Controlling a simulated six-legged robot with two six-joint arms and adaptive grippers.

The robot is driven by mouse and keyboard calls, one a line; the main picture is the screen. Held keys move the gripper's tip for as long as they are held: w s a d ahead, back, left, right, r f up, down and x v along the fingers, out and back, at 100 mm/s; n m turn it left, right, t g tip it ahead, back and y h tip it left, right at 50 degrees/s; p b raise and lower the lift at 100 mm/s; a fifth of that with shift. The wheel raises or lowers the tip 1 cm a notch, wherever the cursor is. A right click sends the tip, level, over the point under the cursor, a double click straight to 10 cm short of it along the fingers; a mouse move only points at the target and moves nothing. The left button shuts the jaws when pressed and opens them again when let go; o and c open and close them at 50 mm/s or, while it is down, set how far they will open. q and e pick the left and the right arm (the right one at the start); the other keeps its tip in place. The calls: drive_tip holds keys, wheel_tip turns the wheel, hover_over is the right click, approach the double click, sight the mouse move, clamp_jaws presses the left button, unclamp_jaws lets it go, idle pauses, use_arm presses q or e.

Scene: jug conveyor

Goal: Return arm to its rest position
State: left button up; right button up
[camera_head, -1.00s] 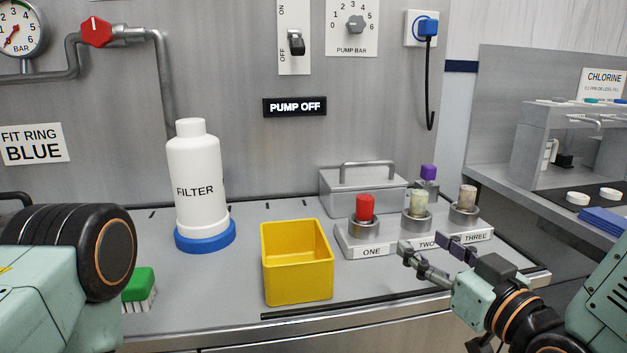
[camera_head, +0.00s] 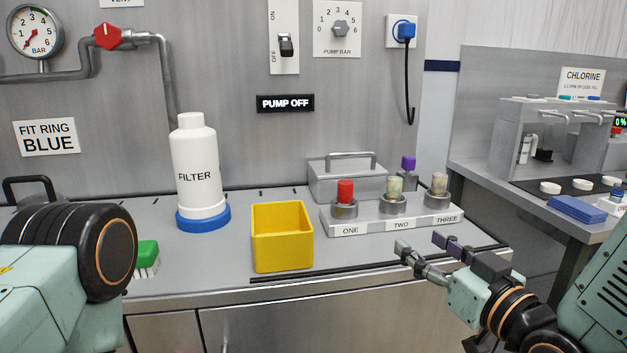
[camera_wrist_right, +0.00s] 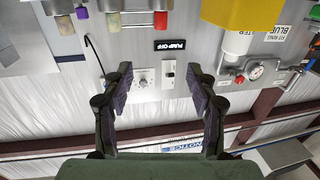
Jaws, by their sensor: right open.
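My right gripper (camera_head: 420,243) is open and empty in the head view, in front of the bench's front edge at the right. It is apart from the labelled holder (camera_head: 345,230). In the right wrist view its two fingers (camera_wrist_right: 160,75) are spread wide with nothing between them; the wall with the pump switch shows beyond. My left arm shows at the left edge of the head view, but its gripper is out of sight.
The bench holds a white filter bottle (camera_head: 197,165) on a blue ring (camera_head: 203,221), a yellow bin (camera_head: 282,238), a green brush (camera_head: 147,255) and a grey lidded box (camera_head: 325,182). Red, pale and tan plugs stand in the holder. A chlorine station (camera_head: 545,130) is at right.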

drive_tip(key=s+d+f+m+g+h, duration=0.1)
drive_tip(key=s+f+g+h, duration=0.15)
drive_tip(key=f, duration=0.55)
drive_tip(key=s+d+f+m+g+h, duration=0.15)
drive_tip(key=s+f+g, duration=0.25)
drive_tip(key=f, duration=0.4)
drive_tip(key=s+d+f+m+g+h, duration=0.1)
drive_tip(key=s+d+f+g, duration=0.15)
drive_tip(key=f, duration=0.55)
drive_tip(key=s+f+g, duration=0.2)
drive_tip(key=s+f, duration=0.3)
drive_tip(key=s, duration=0.2)
drive_tip(key=s+f+g+h, duration=0.1)
drive_tip(key=s+f+g, duration=0.2)
drive_tip(key=s+f, duration=0.2)
drive_tip(key=s+f+g, duration=0.2)
drive_tip(key=s+f, duration=0.2)
drive_tip(key=s, duration=0.7)
drive_tip(key=shift+s+d+f+m+g, duration=0.15)
drive_tip(key=shift+s+f+m+g, duration=0.15)
drive_tip(key=shift+f+m, duration=0.15)
drive_tip(key=shift+w, duration=0.2)
